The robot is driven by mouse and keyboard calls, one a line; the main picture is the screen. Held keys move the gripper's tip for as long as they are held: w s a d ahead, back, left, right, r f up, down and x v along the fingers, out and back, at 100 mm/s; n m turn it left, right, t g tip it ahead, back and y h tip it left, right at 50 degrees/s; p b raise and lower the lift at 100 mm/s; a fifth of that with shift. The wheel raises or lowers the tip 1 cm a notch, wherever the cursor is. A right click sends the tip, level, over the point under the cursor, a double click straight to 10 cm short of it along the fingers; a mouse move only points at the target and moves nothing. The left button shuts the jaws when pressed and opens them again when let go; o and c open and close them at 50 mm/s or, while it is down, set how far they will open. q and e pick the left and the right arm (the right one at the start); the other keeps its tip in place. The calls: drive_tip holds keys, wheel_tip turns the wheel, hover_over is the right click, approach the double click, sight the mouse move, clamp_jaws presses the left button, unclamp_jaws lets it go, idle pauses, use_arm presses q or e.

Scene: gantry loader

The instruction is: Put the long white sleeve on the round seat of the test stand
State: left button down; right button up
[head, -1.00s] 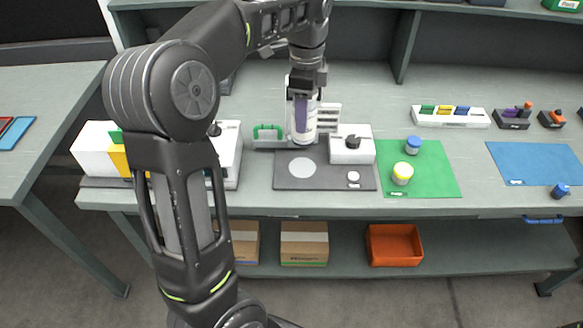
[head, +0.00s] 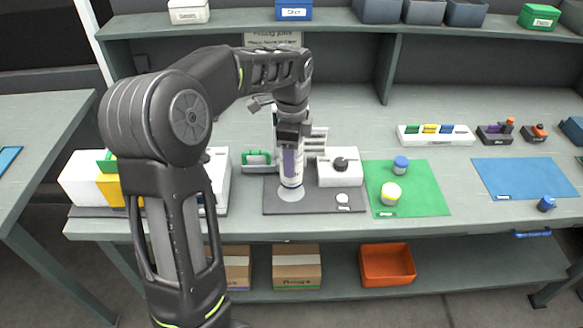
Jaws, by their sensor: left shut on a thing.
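My left gripper (head: 290,150) is shut on the long white sleeve (head: 297,174) and holds it upright, with a purple patch showing between the fingers. The sleeve's lower end is at the round pale seat (head: 291,195) of the test stand (head: 320,206) and covers the seat's back part. I cannot tell whether the sleeve touches the seat or hovers just above it. The stand is a dark plate with a white box with a black knob (head: 340,163) at its right. My right gripper is out of view.
A small white disc (head: 342,197) lies on the plate's front right. A green-handled thing (head: 257,160) stands left of the sleeve. An upper shelf (head: 345,29) runs behind.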

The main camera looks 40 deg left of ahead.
use_arm(q)
drive_tip(key=shift+f, duration=1.8)
drive_tip(key=shift+f, duration=0.2)
drive_tip(key=c, duration=0.6)
unclamp_jaws()
drive_tip(key=shift+r, duration=0.15)
wheel_tip(320, 180, up, 12)
